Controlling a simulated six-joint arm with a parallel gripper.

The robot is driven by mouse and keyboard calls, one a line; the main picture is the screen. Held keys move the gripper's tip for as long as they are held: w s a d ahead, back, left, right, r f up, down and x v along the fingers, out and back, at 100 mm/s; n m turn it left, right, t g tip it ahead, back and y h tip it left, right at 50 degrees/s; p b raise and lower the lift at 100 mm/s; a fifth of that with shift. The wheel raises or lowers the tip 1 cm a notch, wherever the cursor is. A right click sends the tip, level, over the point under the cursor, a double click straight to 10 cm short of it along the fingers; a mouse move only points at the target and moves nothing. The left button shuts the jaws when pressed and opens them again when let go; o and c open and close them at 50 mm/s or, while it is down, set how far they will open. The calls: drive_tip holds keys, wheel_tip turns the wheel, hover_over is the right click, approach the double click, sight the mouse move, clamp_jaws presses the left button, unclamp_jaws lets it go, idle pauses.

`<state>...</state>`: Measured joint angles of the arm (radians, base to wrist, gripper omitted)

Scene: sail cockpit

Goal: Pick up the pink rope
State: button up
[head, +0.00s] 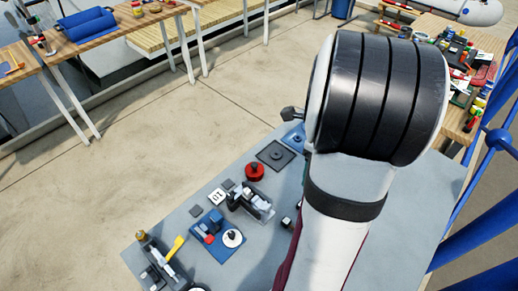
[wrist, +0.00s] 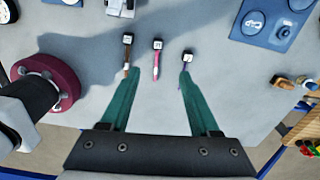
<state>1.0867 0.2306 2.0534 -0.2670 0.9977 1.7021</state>
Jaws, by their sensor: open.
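In the wrist view the pink rope (wrist: 156,65) is a short pink strand hanging from a dark block with a white label, at upper middle. It lies between two similar ropes: a brown one (wrist: 126,66) to the left and a purple one (wrist: 186,66) to the right. My gripper (wrist: 158,80) is open, with its two green fingers apart. The left fingertip overlaps the brown rope in the picture and the right one overlaps the purple rope; I cannot tell if they touch. The pink rope shows in the gap between them. In the head view my arm hides the ropes and gripper.
The grey panel (head: 184,233) carries a red knob (head: 254,172), blue plates and metal fittings. In the wrist view a dark red round part (wrist: 52,85) is at left and a blue plate (wrist: 270,20) at upper right. Wooden tables (head: 110,28) stand beyond the open floor.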

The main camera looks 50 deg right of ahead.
drive_tip(key=f, duration=1.5)
drive_tip(key=shift+a+f, duration=0.25)
drive_tip(key=shift+f, duration=0.1)
drive_tip(key=shift+w, duration=0.1)
clamp_jaws()
